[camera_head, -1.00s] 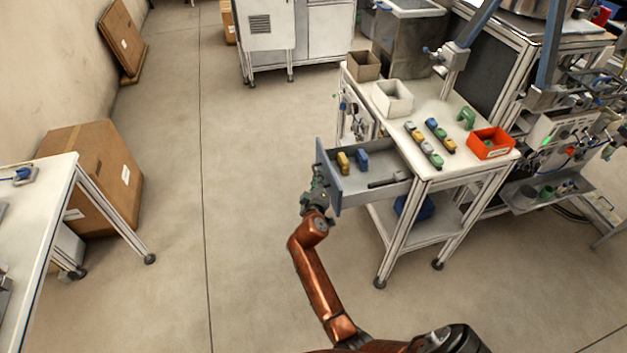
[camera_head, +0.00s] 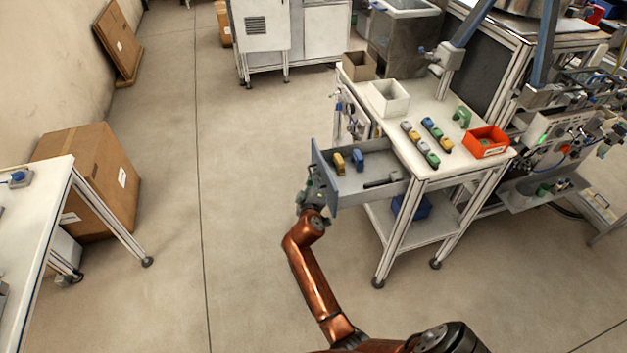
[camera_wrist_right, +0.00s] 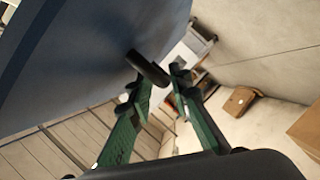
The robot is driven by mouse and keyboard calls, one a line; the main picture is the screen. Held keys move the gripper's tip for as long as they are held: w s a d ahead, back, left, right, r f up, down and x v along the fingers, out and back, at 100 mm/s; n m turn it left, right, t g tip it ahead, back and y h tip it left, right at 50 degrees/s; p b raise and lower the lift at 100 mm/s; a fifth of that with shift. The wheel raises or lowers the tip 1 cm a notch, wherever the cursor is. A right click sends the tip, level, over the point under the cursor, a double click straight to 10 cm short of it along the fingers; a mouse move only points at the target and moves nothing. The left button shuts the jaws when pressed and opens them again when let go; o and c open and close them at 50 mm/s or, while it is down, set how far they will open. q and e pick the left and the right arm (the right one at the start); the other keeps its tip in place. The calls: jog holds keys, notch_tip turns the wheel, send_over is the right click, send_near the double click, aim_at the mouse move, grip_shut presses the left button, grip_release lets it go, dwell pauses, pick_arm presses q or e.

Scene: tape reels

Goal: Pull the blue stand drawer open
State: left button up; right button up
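The blue-fronted drawer (camera_head: 324,178) of the white stand (camera_head: 424,128) is pulled out to the left. In it lie a yellow block (camera_head: 339,163), a blue block (camera_head: 358,160) and a dark bar-shaped item (camera_head: 382,180). My right gripper (camera_head: 312,189) is just outside the drawer front. In the right wrist view, the green fingers (camera_wrist_right: 158,84) are spread apart. The dark handle (camera_wrist_right: 148,68) on the blue front lies close by their tips; whether they touch it I cannot tell. My left gripper is not in view.
On the stand are a white bin (camera_head: 388,98), a brown bin (camera_head: 359,66), an orange bin (camera_head: 486,142) and several small coloured blocks. A white table (camera_head: 32,215) and a cardboard box (camera_head: 92,180) stand at left. The floor left of the drawer is clear.

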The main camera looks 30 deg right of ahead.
notch_tip(320, 180, up, 9)
jog(key=shift+a+r, duration=0.1)
jog(key=shift+r, duration=0.1)
jog(key=shift+f, duration=0.15)
dwell(0.3)
